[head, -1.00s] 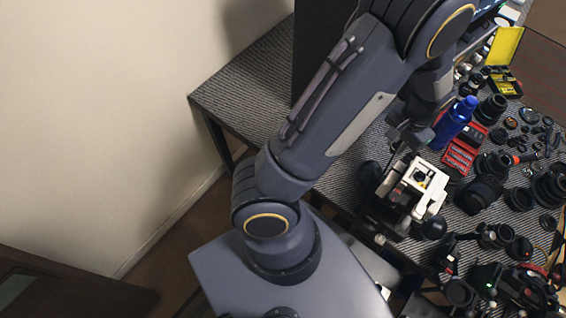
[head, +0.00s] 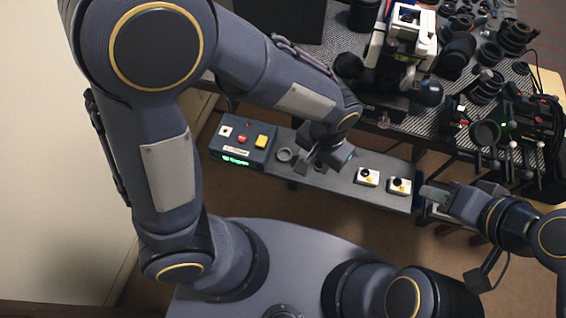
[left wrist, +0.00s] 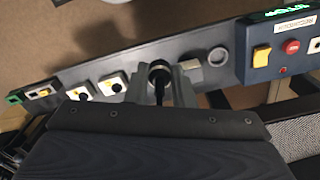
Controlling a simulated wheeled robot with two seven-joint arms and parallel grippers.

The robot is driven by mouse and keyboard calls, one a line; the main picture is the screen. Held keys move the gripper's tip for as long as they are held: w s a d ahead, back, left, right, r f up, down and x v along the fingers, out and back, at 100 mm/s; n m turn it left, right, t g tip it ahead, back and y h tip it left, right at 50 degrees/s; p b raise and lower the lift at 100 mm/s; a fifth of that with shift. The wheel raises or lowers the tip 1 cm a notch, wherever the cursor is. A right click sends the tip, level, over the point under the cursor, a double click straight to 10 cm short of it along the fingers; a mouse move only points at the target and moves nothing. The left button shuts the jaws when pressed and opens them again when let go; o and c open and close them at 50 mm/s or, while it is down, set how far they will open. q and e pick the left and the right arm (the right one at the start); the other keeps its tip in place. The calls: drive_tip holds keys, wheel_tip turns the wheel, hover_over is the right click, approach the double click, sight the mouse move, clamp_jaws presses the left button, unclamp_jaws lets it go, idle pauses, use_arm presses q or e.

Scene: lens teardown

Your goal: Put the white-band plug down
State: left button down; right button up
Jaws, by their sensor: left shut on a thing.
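My left gripper (head: 322,162) is low over a long grey strip (head: 358,193), near its middle. In the left wrist view its two grey fingers (left wrist: 161,88) are shut on a dark, slim piece, taken to be the white-band plug (left wrist: 159,90). The fingers hide much of it, and I cannot make out its band. A round, pale-rimmed spot (left wrist: 159,67) on the strip shows right at the fingertips. I cannot tell whether the plug touches it. An empty-looking round ring (head: 284,155) lies beside it on the strip. My right gripper (head: 432,193) is at the strip's right end; its jaws are unclear.
A dark control box (head: 240,141) with red and yellow buttons and green lit text stands at the strip's left end. The crowded lens table (head: 385,110) lies behind.

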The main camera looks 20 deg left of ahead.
use_arm(q)
drive_tip(key=shift+s+f, duration=0.15)
drive_tip(key=shift+f, duration=0.2)
drive_tip(key=w+a+f, duration=0.2)
drive_tip(key=a, duration=0.1)
drive_tip(key=w+a+f, duration=0.3)
drive_tip(key=w+a+f+b, duration=0.1)
drive_tip(key=w+a+f, duration=0.1)
drive_tip(key=a+f, duration=0.1)
drive_tip(key=shift+w+a+f, duration=0.1)
drive_tip(key=shift+w+a, duration=0.2)
drive_tip(key=shift+w+a+f, duration=0.2)
drive_tip(key=shift+a+f, duration=0.15)
drive_tip(key=shift+f, duration=0.1)
drive_tip(key=shift+w+a+f, duration=0.1)
drive_tip(key=shift+w+f, duration=0.05)
drive_tip(key=shift+f, duration=1.55)
drive_tip(key=shift+f, duration=0.1)
